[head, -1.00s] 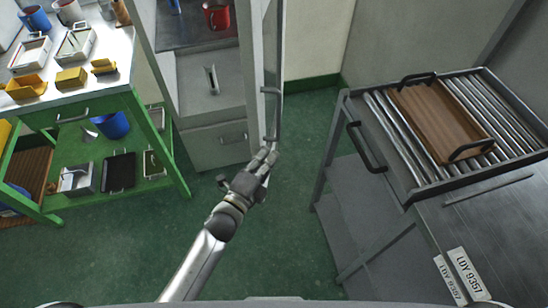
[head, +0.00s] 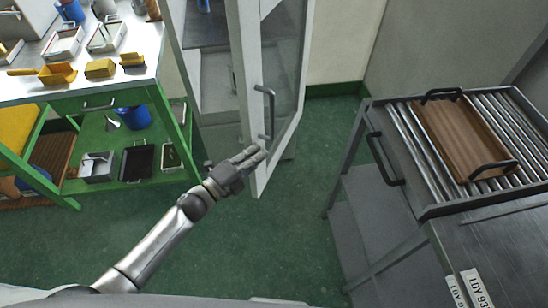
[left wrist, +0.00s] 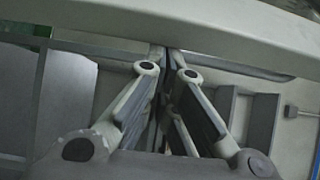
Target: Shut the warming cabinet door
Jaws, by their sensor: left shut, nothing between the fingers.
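The warming cabinet (head: 214,75) stands at the upper middle of the head view, partly hidden by its door. The door has a pale grey frame (head: 249,110), a glass pane and a vertical bar handle (head: 270,108). It stands partly open. My left gripper (head: 258,153) is shut and empty, its fingertips at the door's lower part near the lower end of the handle. Whether they touch the door I cannot tell. In the left wrist view the fingers (left wrist: 169,62) point at a pale bar (left wrist: 200,28), seemingly the door's frame. My right gripper is out of view.
A green workbench (head: 85,95) with moulds and yellow pieces stands at left. A grey roller-top cart (head: 405,150) carrying a wooden tray (head: 455,145) stands at right. The green floor between them is clear.

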